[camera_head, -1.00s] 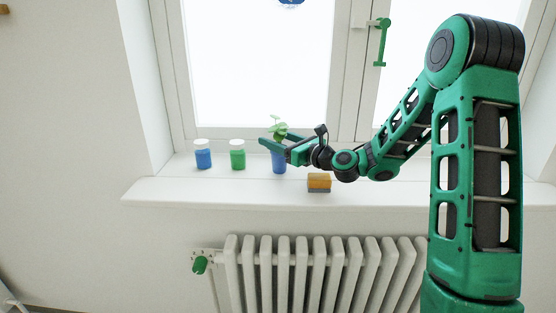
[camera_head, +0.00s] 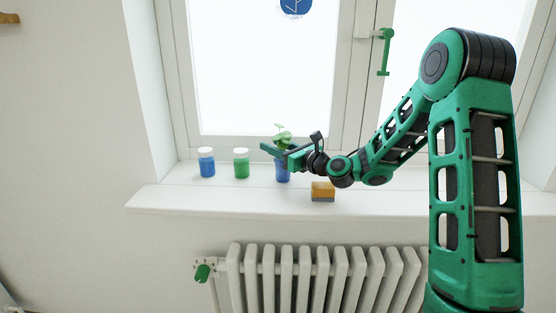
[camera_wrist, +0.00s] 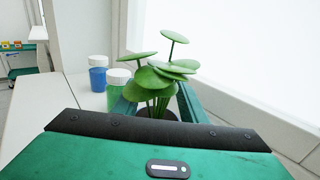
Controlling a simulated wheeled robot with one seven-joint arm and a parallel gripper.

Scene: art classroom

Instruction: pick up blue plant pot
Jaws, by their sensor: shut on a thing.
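The blue plant pot (camera_head: 282,172) is on the white windowsill (camera_head: 240,199) in the head view, with a green leafy plant (camera_head: 284,136) in it. My gripper (camera_head: 281,151) is around the upper part of the pot and shut on it. In the wrist view the plant's round leaves (camera_wrist: 165,72) rise between my two green fingers (camera_wrist: 158,102), and the pot's dark soil shows between them. The lower pot is hidden there by my gripper body. I cannot tell if the pot's base touches the sill.
A blue paint jar (camera_head: 206,162) and a green paint jar (camera_head: 241,163) with white lids stand left of the pot. The window (camera_head: 262,75) is behind, a radiator (camera_head: 310,280) below.

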